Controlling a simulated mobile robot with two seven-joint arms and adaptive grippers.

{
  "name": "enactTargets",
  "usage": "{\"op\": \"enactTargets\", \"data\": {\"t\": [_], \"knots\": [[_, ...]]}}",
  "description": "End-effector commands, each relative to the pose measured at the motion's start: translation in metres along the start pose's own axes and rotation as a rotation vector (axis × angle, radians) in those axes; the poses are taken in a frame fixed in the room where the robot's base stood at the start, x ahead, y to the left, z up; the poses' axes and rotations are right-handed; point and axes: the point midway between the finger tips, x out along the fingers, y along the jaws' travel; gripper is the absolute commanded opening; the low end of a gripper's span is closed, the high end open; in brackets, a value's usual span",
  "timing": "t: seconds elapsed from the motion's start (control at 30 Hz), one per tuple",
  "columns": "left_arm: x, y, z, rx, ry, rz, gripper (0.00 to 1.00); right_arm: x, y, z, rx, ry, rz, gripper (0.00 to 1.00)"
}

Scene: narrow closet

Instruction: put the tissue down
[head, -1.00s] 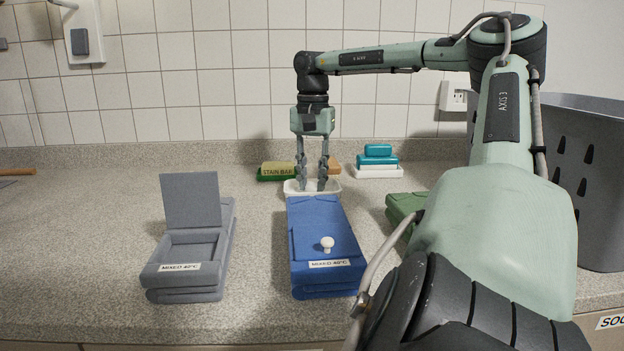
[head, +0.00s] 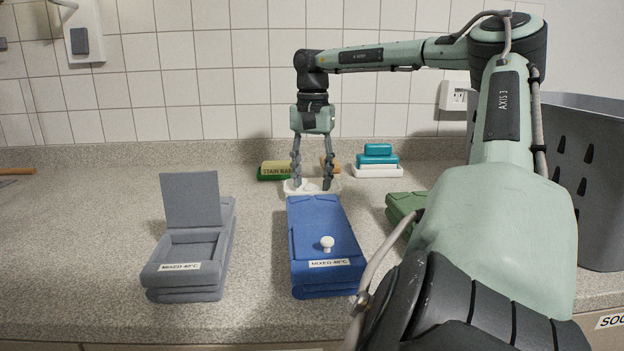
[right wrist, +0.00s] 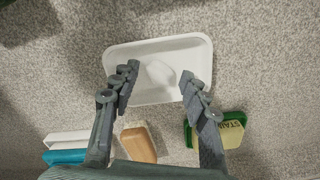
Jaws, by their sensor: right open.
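My right gripper (head: 312,186) is open over a white tray (head: 333,187) at the back of the counter. In the right wrist view its spread fingertips (right wrist: 158,74) stand at either side of a small white lump, which looks like the tissue (right wrist: 161,73). The tissue lies in the white tray (right wrist: 190,48), pale against it and hard to make out. In the head view I cannot make the tissue out behind the fingers and the blue box. My left gripper is not in view.
A blue lidded box (head: 325,265) with a white knob stands in front of the tray. A grey open box (head: 190,270) is left, a green box (head: 403,206) right. A stain bar (head: 276,171), a wooden-topped brush (right wrist: 139,144) and teal soap (head: 377,159) sit behind.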

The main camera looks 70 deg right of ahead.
Motion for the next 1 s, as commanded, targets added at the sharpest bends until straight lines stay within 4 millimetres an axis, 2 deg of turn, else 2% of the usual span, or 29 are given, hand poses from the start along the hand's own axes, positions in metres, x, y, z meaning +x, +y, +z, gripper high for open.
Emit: {"op": "enactTargets", "data": {"t": [0.23,0.5,0.7,1.0], "knots": [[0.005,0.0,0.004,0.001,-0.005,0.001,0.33,-0.051,0.0,-0.001,0.002,0.003,-0.002,0.45],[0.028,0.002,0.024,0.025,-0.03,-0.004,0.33,-0.101,0.0,-0.001,0.002,0.001,0.0,0.45],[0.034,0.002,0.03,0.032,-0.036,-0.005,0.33,-0.115,0.001,0.0,0.0,0.0,0.001,0.45],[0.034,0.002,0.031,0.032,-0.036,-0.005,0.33,-0.116,0.0,0.0,0.0,0.0,0.0,0.45]]}}
